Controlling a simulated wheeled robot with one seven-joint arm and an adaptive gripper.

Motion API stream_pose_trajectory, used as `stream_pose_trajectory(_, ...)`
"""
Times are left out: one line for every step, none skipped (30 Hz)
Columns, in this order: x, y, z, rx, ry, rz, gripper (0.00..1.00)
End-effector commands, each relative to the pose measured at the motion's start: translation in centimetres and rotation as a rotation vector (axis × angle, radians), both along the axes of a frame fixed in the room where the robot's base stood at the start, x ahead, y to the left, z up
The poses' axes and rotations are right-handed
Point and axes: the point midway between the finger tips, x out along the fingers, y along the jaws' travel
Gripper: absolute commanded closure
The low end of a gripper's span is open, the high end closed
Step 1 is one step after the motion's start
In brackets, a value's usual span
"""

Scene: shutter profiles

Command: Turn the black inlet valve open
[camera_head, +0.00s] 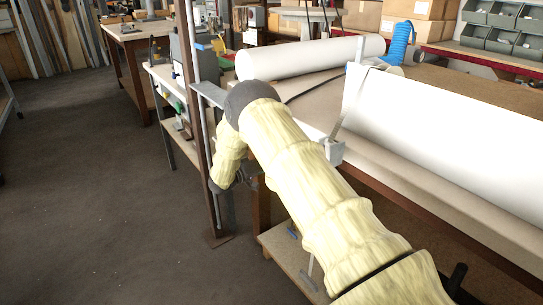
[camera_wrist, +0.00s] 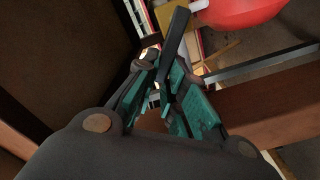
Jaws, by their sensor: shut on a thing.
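In the wrist view, a slim black bar (camera_wrist: 174,38), which looks like the black inlet valve's handle, rises between the teal fingers of my gripper (camera_wrist: 161,72). The fingers are shut on its lower part, and its upper end sticks out beyond them. The valve body and pipe are hidden behind the fingers, so I cannot tell how far the valve is turned. In the head view, my yellow-sleeved arm reaches over the bench edge and bends down. It hides the valve and most of my gripper there.
A red rounded object (camera_wrist: 238,10) and a brown beam (camera_wrist: 270,100) are close in the wrist view. In the head view, a brown post (camera_head: 197,120) stands left of my arm, and white rolls (camera_head: 450,130) lie on the bench. The floor (camera_head: 90,190) at left is clear.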

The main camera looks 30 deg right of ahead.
Motion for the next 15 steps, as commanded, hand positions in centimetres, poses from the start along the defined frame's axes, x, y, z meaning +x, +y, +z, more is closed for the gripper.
stream_pose_trajectory(0.1,0.1,0.0,-0.003,0.043,0.001,1.0)
stream_pose_trajectory(0.2,0.1,-0.1,-0.005,0.072,0.001,1.0)
stream_pose_trajectory(0.3,0.1,-0.3,-0.008,0.11,0.001,1.0)
stream_pose_trajectory(0.4,0.1,-0.5,-0.01,0.138,0.001,1.0)
stream_pose_trajectory(0.5,0.1,-0.7,-0.012,0.167,0.001,1.0)
stream_pose_trajectory(0.6,0.1,-0.9,-0.014,0.203,0.001,1.0)
stream_pose_trajectory(0.6,0.1,-1.0,-0.017,0.23,0.001,1.0)
stream_pose_trajectory(0.7,0.1,-1.2,-0.019,0.258,0.001,1.0)
stream_pose_trajectory(0.8,0.2,-1.4,-0.022,0.293,0.001,1.0)
stream_pose_trajectory(0.8,0.2,-1.6,-0.024,0.32,0.001,1.0)
stream_pose_trajectory(0.9,0.2,-1.7,-0.025,0.345,0.001,1.0)
stream_pose_trajectory(0.9,0.2,-1.9,-0.028,0.377,0.001,1.0)
stream_pose_trajectory(1.0,0.2,-2.0,-0.029,0.401,0.001,1.0)
stream_pose_trajectory(1.0,0.2,-2.2,-0.031,0.424,0.001,1.0)
stream_pose_trajectory(1.0,0.2,-2.4,-0.033,0.453,0.001,1.0)
